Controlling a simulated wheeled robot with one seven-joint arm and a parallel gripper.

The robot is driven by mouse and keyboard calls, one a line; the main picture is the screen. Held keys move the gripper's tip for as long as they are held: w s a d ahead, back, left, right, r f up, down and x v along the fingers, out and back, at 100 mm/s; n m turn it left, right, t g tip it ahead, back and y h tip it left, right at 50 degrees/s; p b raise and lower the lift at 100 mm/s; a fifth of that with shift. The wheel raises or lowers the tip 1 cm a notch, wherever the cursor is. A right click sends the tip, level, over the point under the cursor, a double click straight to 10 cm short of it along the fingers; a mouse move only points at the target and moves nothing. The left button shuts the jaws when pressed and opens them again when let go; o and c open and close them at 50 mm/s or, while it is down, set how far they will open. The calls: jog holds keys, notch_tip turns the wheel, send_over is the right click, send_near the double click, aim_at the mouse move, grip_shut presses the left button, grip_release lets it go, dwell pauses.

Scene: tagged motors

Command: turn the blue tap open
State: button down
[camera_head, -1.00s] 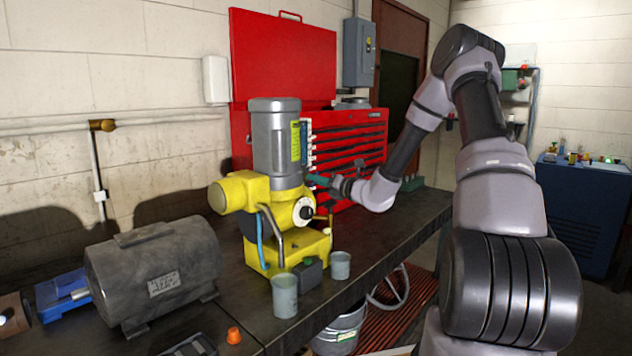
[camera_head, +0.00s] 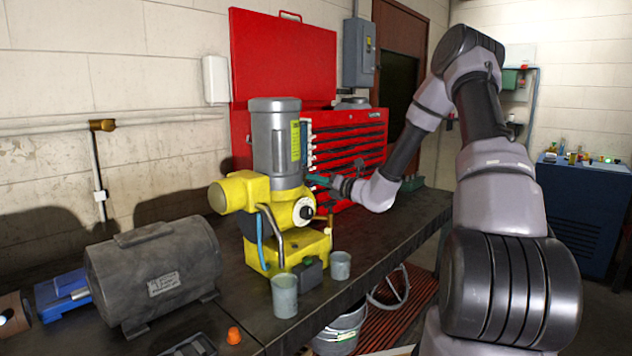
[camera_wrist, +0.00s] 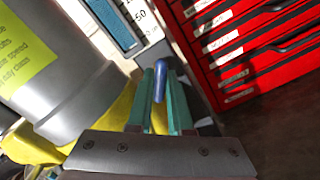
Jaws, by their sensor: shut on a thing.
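The blue tap (camera_wrist: 159,82) shows in the wrist view as a short rounded blue handle between the two green fingers of my gripper (camera_wrist: 159,95). The fingers are shut on it. In the head view my gripper (camera_head: 318,180) is at the right side of the yellow and grey motor unit (camera_head: 276,150), and the tap itself is hidden there. The tap's base and what it joins are hidden in the wrist view.
A red tool chest (camera_head: 350,150) stands behind my gripper. A dark motor (camera_head: 150,275) lies to the left on the workbench (camera_head: 400,220). Two grey cups (camera_head: 285,296) stand in front of the unit.

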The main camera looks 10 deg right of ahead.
dwell(0.3)
jog(key=c, duration=0.8)
grip_release()
jog(key=shift+c, duration=0.2)
jog(key=shift+d, duration=0.1)
jog(key=v, duration=1)
jog(key=shift+s+d, duration=0.15)
jog(key=shift+s, duration=0.15)
jog(key=shift+o, duration=0.2)
